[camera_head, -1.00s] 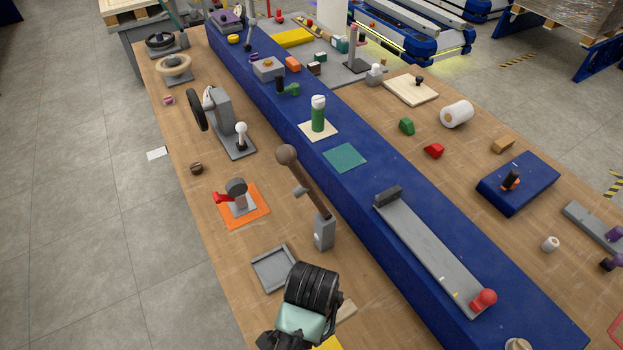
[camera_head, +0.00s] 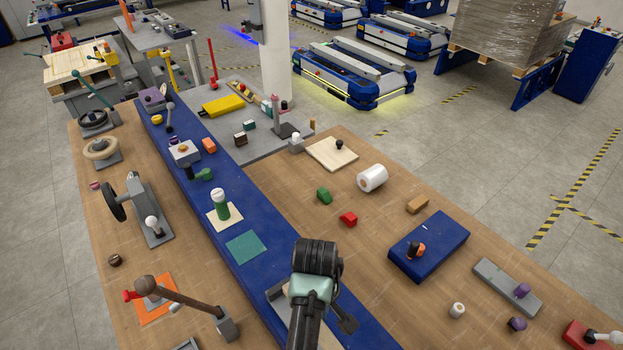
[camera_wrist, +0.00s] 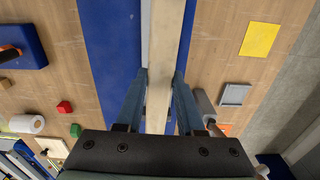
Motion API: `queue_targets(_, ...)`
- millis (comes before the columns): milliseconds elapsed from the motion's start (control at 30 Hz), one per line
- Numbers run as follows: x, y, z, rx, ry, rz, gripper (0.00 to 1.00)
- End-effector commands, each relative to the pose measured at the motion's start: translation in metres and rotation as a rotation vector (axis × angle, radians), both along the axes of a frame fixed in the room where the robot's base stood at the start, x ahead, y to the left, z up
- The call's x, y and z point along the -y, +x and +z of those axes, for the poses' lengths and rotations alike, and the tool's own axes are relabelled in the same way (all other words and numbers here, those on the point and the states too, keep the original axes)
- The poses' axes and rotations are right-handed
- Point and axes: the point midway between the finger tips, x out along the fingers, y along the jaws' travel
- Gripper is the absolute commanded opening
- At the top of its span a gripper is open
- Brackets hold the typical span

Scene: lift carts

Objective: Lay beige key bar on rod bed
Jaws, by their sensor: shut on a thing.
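The beige key bar (camera_wrist: 165,40) is a long pale bar running up and down the middle of the wrist view. My gripper (camera_wrist: 161,78) is shut on it, one finger on each side. The long grey bed on the blue beam, which looks like the rod bed (camera_wrist: 145,35), shows as a thin strip along the bar's left side. In the head view its dark end block (camera_head: 276,290) shows left of my arm, which hides most of the bed and the gripper. The bar is above the bed; I cannot tell whether they touch.
The blue beam (camera_head: 214,240) runs along the wooden table, with a green square (camera_head: 246,246) beyond the bed. A lever with a brown knob (camera_head: 190,298) stands to the left.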

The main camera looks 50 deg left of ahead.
Motion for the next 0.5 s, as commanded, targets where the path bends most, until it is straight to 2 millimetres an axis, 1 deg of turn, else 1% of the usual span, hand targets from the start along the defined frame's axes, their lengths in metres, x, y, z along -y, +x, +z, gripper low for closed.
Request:
queue_targets(33, -0.0012, 0.001, 0.0034, 0.0, 0.0, 0.02, 0.0)
queue_targets(133, -0.0018, 0.0019, 0.0037, 0.0, 0.001, 0.04, 0.0)
queue_targets(500, -0.0012, 0.0023, 0.0022, 0.001, 0.0, 0.038, 0.0)
